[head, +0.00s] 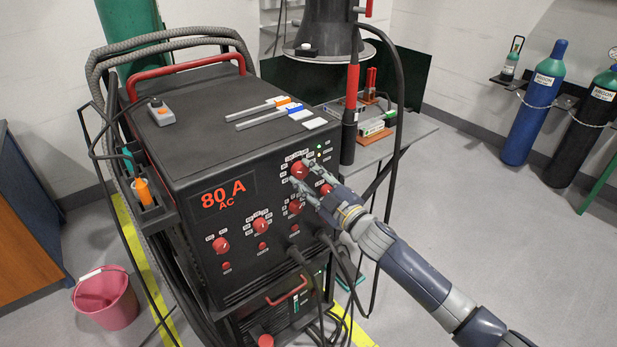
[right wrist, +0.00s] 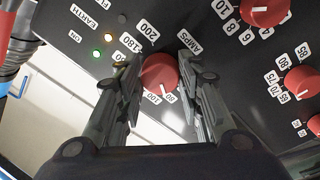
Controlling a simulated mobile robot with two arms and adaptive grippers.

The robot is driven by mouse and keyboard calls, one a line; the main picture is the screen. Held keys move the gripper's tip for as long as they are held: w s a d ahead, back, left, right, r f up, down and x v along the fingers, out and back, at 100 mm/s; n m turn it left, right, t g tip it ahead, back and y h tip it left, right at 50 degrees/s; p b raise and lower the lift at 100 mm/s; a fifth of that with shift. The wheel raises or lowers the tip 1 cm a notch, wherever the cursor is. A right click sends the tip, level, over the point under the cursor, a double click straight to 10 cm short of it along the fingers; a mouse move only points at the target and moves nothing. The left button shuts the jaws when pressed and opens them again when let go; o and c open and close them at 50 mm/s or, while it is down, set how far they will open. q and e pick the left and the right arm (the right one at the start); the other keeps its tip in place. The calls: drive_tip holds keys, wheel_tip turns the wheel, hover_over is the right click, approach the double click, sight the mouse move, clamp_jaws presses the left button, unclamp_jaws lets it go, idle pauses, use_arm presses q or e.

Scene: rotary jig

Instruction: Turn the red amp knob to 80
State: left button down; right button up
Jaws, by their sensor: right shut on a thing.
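The red amp knob (head: 298,169) is at the upper right of the welder's front panel. In the right wrist view the knob (right wrist: 160,73) sits between the two fingers, by the AMPS label, with a ring of number labels around it. Its white mark points toward the 80 label (right wrist: 169,94). My right gripper (head: 303,174) is shut on the knob, one finger on each side; it also shows in the right wrist view (right wrist: 158,70). The display (head: 223,194) reads 80 A AC. My left gripper is not in view.
Other red knobs are close by on the panel, one (head: 295,206) just below and one (head: 261,225) lower left. Cables (head: 302,258) hang from the panel's lower part. A grey table (head: 415,128) stands behind at the right. A pink bucket (head: 105,298) is on the floor at left.

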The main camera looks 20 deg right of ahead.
drive_tip(key=o, duration=1.1)
drive_tip(key=v, duration=1.2)
drive_tip(key=shift+f, duration=0.15)
